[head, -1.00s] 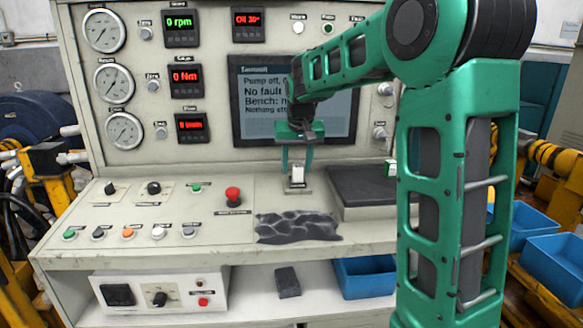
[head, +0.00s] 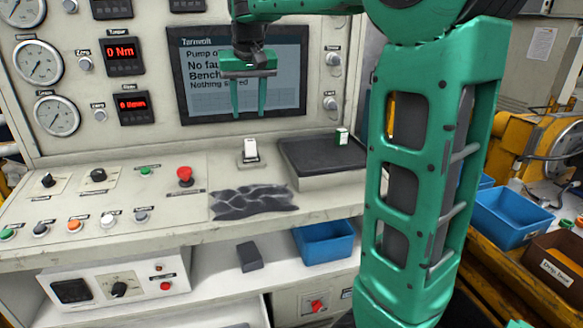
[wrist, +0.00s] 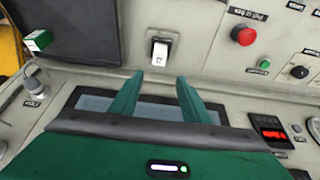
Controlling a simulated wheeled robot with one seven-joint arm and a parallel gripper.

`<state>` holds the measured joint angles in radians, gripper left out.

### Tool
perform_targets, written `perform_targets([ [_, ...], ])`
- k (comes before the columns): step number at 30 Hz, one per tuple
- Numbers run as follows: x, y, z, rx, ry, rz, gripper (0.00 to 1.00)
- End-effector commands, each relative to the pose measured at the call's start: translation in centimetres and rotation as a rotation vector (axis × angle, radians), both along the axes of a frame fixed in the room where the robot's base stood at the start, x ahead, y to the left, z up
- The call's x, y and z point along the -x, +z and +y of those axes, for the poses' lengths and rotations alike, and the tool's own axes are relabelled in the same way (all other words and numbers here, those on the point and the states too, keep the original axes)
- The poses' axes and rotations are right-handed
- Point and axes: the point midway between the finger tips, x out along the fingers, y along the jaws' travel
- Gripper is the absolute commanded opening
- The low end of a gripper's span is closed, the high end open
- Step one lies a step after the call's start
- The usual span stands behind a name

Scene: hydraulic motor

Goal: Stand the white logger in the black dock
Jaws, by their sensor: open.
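The white logger (head: 250,149) stands roughly upright on the console below the screen. Its foot is at a small plate with a dark edge, which I take for the dock (head: 248,162); it is too small to tell how deep the logger sits. In the wrist view, the logger (wrist: 160,48) shows beyond my fingertips, with a dark rim around it. My gripper (head: 249,112) is above the logger, open and empty, fingers pointing down. In the wrist view, the two fingers (wrist: 160,78) are spread apart and clear of the logger.
A black-topped raised platform (head: 325,153) stands right of the logger, with a small green-and-white box (head: 342,136) on it. A red mushroom button (head: 184,175) is to the left. The screen (head: 240,85) rises close behind my gripper. A dark cracked patch (head: 250,202) lies in front.

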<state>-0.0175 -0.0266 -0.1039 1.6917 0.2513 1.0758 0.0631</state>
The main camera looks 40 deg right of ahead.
Motion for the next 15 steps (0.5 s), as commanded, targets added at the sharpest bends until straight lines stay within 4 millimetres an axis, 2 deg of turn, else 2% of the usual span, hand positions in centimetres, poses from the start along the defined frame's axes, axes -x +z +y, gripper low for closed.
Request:
perform_targets([
  [2,0.5,-0.3,-0.3,0.000,-0.004,0.005,0.42],
  [4,1.9,-1.0,-0.9,-0.004,-0.013,0.020,0.42],
  [7,5.6,-2.9,-2.4,-0.012,-0.036,0.060,0.42],
  [11,13.1,-7.1,-4.3,-0.038,-0.075,0.136,0.42],
  [15,22.0,-12.3,-5.0,-0.084,-0.115,0.222,0.42],
])
